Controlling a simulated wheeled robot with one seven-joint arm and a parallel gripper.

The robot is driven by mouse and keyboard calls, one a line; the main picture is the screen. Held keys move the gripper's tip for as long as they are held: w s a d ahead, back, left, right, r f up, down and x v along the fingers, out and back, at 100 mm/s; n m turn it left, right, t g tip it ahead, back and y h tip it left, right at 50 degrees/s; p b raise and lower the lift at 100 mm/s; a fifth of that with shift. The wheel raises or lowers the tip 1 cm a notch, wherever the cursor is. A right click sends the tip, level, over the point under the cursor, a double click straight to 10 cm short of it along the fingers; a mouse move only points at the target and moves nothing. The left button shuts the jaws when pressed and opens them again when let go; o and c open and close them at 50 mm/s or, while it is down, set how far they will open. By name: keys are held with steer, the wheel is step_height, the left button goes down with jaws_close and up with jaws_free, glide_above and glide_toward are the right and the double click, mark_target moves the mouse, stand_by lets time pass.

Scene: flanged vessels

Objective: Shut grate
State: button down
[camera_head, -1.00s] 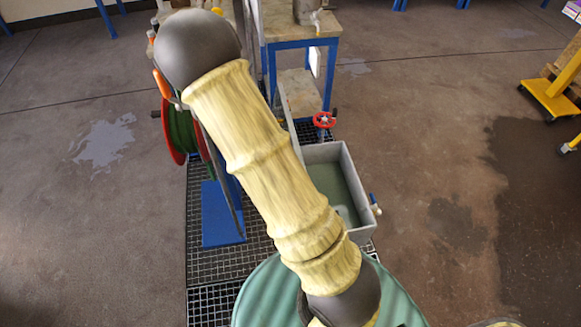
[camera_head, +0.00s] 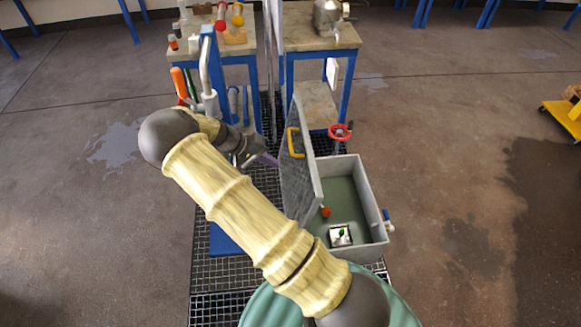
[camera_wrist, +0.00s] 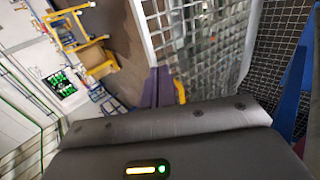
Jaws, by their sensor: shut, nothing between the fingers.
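The grate (camera_head: 300,165) is a grey panel standing raised, tilted steeply, along the left side of an open grey box-shaped vessel (camera_head: 373,200). A yellow handle (camera_head: 296,142) sits on its left face. My gripper (camera_head: 272,160), with purple fingers, is shut and empty just left of the grate, below the handle. In the wrist view the purple fingertips (camera_wrist: 158,88) are close to the yellow handle (camera_wrist: 180,91), with the grate's mesh (camera_wrist: 185,35) beyond. I cannot tell whether they touch.
Inside the vessel are a red-orange knob (camera_head: 326,211) and a small white square fitting (camera_head: 341,235). A red valve wheel (camera_head: 340,131) stands behind the vessel. Blue-legged tables (camera_head: 318,38) stand farther back. The floor to the right is open.

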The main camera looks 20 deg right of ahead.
mark_target(312, 176)
steer(key=shift+d+r+p+x, duration=0.25)
steer(key=shift+p+x, duration=0.05)
steer(key=shift+x, duration=1.85)
steer(key=shift+d+r+p+x, duration=0.25)
steer(key=shift+p+x, duration=0.1)
steer(key=shift+x, duration=1.85)
steer(key=shift+d+r+p+x, duration=0.25)
steer(key=shift+p+x, duration=0.05)
steer(key=shift+x, duration=1.85)
steer(key=shift+s, duration=0.25)
